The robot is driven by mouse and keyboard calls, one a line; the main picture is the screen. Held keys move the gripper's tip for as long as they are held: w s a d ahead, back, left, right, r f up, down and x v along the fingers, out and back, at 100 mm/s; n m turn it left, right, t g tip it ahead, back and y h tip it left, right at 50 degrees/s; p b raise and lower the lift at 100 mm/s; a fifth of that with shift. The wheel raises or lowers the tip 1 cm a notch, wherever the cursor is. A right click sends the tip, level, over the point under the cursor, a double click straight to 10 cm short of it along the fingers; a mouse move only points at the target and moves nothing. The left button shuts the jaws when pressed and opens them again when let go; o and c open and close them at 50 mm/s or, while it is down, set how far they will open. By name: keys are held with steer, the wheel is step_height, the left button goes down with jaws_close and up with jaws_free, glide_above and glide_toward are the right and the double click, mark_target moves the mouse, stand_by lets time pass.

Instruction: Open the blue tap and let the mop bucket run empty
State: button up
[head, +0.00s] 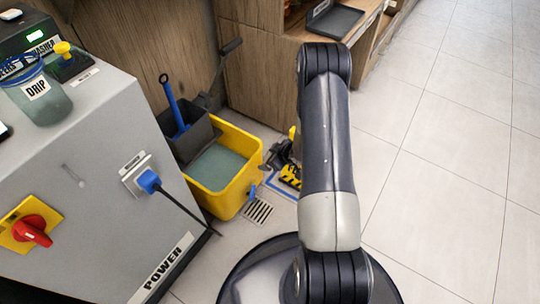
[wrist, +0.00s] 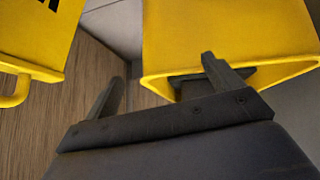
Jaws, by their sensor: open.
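The yellow mop bucket (head: 235,190) stands on the floor beside the grey cabinet in the head view. It holds grey-green water (head: 216,167), with a dark wringer (head: 192,137) and a blue handle (head: 171,101) at its left.
A floor drain (head: 257,210) lies in front of the bucket. A yellow-and-black object (head: 290,176) is at its right, by a blue floor marking. A black cable (head: 187,209) hangs from the grey cabinet (head: 105,215). Tiled floor at right is clear.

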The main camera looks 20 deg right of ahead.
steer(key=s+a+r+m+g+h+p, duration=0.2)
steer(key=s+r, duration=0.6)
steer(key=r, duration=0.4)
steer(key=shift+s+a+r+g+h+p, duration=0.15)
steer(key=shift+s+a+g+h+p, duration=0.15)
steer(key=shift+a+g+h+p, duration=0.55)
steer(key=shift+a, duration=0.1)
steer(key=shift+c, duration=0.5)
